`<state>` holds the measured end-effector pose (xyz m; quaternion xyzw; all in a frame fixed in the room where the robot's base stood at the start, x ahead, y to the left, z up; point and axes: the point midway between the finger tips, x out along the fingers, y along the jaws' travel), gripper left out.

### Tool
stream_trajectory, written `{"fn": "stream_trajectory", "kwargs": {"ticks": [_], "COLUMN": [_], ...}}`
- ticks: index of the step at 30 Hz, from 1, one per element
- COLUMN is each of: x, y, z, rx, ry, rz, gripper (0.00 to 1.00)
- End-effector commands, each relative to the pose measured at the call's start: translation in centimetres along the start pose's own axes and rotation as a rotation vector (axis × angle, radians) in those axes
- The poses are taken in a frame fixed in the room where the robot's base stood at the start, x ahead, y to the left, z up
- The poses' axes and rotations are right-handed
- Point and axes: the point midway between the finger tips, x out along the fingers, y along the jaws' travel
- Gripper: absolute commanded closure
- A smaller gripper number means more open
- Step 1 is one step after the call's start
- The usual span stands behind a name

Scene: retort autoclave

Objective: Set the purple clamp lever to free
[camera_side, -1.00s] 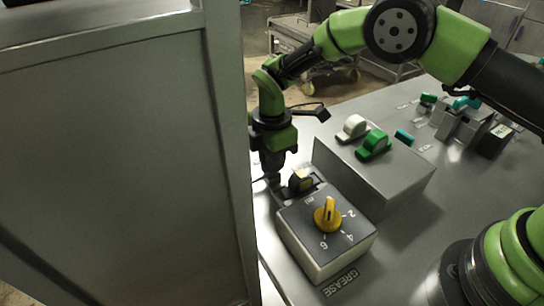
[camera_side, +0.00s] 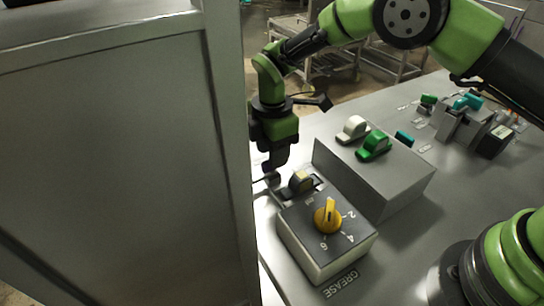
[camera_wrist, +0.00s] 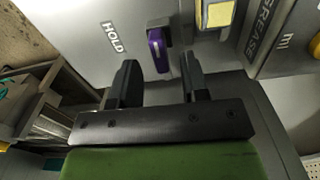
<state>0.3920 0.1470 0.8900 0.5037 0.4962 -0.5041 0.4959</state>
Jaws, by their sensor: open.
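The purple clamp lever (camera_wrist: 159,50) shows in the wrist view, standing out from a grey panel just right of the printed word HOLD (camera_wrist: 114,40). My gripper (camera_wrist: 158,66) is open, with one dark finger on either side of the lever's column in the picture. Nothing is seen between the fingers touching them. I cannot tell the exact gap in depth between fingertips and lever. In the side view my gripper (camera_side: 272,172) points down beside the metal cabinet. I cannot make out the purple lever there.
A yellow-and-black switch (camera_side: 300,182) sits close to the gripper. The GREASE box with a yellow dial (camera_side: 328,216) stands in front. A grey box (camera_side: 375,185) carries white and green levers. The tall cabinet (camera_side: 120,160) closes off the left.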

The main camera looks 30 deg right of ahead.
Motion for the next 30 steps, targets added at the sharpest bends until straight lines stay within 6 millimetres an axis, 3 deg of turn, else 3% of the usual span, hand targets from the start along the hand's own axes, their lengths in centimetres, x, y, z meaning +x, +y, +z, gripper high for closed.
{"fn": "stream_trajectory", "kwargs": {"ticks": [6,12,27,30], "x": [-4.6,-7.0,-7.5,-8.4], "y": [0.1,0.1,0.0,-0.1], "z": [-0.1,0.0,0.0,0.3], "rx": [0.000,0.001,0.003,0.036], "ry": [0.003,0.002,0.002,0.010], "rz": [0.005,0.003,0.001,0.013], "gripper": [0.58,0.58,0.58,0.58]}}
